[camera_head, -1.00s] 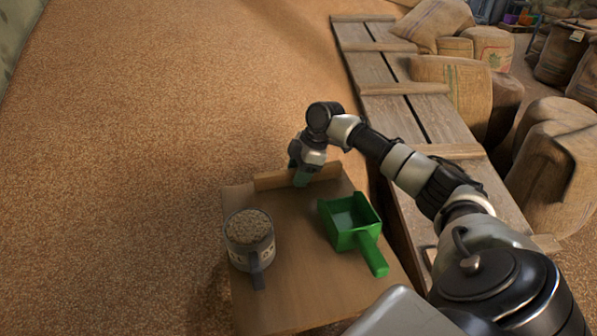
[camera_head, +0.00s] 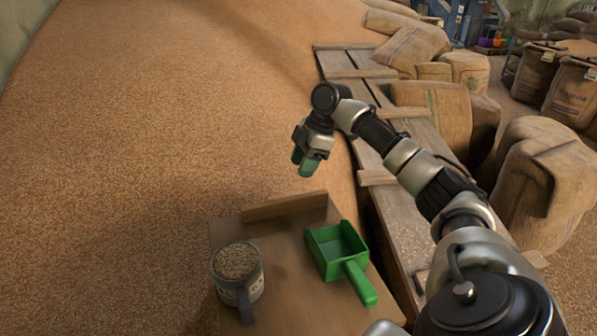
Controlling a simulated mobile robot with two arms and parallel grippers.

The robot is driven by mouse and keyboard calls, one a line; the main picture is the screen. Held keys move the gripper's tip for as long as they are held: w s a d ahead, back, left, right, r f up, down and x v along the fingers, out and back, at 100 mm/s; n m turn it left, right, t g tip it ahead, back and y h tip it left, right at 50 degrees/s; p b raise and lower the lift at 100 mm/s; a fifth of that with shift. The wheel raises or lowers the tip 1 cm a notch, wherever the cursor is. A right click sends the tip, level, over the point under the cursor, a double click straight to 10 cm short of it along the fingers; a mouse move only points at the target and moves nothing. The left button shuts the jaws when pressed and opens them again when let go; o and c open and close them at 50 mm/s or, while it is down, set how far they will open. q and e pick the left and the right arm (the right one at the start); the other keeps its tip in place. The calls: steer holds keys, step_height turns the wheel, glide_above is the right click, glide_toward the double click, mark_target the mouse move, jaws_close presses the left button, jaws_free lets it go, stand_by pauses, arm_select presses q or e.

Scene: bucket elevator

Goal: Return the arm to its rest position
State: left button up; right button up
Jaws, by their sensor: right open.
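My right arm reaches in from the lower right. Its right gripper (camera_head: 305,164) points down, open and empty, with greenish fingertips, above the grain just beyond the far edge of the small wooden table (camera_head: 296,295). A green scoop (camera_head: 338,247) lies on the table at its right side, its handle toward the near edge, and looks empty. A grey mug (camera_head: 239,274) filled with grain stands upright at the table's left side. The gripper is apart from both. My left gripper is not in view.
The air above the table is clear.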

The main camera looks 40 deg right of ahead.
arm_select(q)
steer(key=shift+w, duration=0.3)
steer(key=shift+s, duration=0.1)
